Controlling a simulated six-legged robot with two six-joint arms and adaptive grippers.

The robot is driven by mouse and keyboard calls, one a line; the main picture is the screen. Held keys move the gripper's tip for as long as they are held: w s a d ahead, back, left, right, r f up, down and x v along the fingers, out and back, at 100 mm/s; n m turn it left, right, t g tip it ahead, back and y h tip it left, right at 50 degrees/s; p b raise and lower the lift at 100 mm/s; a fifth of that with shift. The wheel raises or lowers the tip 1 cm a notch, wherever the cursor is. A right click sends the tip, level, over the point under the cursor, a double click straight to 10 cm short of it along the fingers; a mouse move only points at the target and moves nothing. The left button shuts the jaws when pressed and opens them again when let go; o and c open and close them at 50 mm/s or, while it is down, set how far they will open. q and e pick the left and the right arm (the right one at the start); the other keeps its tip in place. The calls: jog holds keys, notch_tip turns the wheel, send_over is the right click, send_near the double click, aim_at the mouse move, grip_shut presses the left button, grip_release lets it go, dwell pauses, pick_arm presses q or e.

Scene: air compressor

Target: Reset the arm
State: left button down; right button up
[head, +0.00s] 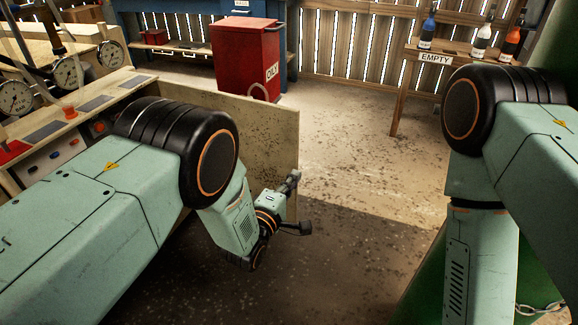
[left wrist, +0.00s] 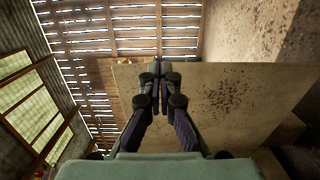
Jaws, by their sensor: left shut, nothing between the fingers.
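My left arm comes in from the left and bends down at its black elbow joint. Its gripper (head: 293,181) is small in the head view, low in front of the pale speckled side panel of the console (head: 255,122). In the left wrist view the two dark fingers (left wrist: 160,68) are together, with nothing between them. The panel (left wrist: 225,90) lies behind and to the right of them there. I cannot tell how far the fingertips are from it. My right arm hangs down at the right of the head view; its gripper is out of frame.
The console with gauges (head: 66,74) and buttons is at the left. A red bin (head: 247,62) stands behind the panel. A wooden stand (head: 405,68) with an "EMPTY" sign and several bottles is at the back right. The middle floor (head: 350,160) is clear.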

pick_arm(q)
jog(key=shift+s+d+p, duration=0.15)
jog(key=shift+s+p, duration=0.15)
jog(key=shift+s, duration=0.1)
jog(key=s+a+f+m+g+y, duration=0.65)
jog(key=s+a+f, duration=0.85)
jog(key=a, duration=0.4)
jog(key=s+a+m+g, duration=0.1)
jog(key=s+a+g, duration=0.1)
jog(key=s, duration=0.7)
jog(key=s+a+r+m+g+y, duration=0.1)
jog(key=s+g, duration=0.3)
jog(key=s, duration=0.5)
jog(key=s+a+m+g+y, duration=0.1)
jog(key=s+a+m+g, duration=0.2)
jog(key=s, duration=0.7)
jog(key=shift+a+r, duration=0.15)
jog(key=shift+a, duration=0.35)
jog(key=shift+s+a, duration=0.15)
